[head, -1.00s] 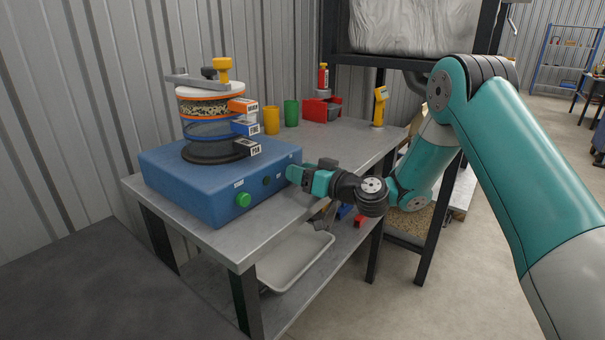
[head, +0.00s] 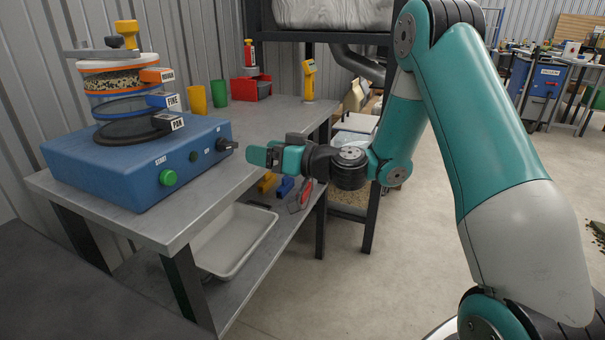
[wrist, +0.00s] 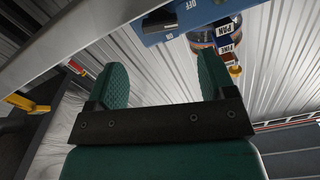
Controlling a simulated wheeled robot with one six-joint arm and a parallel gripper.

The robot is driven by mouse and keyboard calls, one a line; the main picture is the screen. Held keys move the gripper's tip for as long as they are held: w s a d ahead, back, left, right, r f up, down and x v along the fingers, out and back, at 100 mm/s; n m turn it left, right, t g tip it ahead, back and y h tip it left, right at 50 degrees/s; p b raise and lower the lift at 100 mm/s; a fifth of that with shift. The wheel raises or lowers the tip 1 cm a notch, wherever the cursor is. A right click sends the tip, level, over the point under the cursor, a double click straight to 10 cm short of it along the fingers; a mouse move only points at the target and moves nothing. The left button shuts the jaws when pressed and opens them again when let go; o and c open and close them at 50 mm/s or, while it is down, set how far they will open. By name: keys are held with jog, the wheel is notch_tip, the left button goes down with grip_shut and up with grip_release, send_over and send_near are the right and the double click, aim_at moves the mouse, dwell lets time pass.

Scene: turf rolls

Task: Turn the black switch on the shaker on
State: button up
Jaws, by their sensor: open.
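The shaker is a blue box (head: 120,170) on the metal bench, with a stack of sieves (head: 122,95) on top. The black switch (head: 227,145) sticks out at the right end of its front face. In the wrist view the switch (wrist: 160,17) shows as a dark lever near the top, beside the OFF and ON labels. I cannot tell its exact setting. My gripper (head: 258,156) is open and empty, to the right of the switch and apart from it. In the wrist view the space between my fingers (wrist: 163,72) is empty.
A green START button (head: 168,177) sits left of the switch on the same face. The bench (head: 185,215) has a lower shelf with a white tray (head: 235,240). Yellow (head: 196,99) and green (head: 219,90) cups stand behind the shaker. Open floor lies to the right.

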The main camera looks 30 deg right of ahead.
jog(key=b+v, duration=0.7)
jog(key=v, duration=0.1)
jog(key=shift+s+d, duration=0.2)
jog(key=shift+s, duration=0.05)
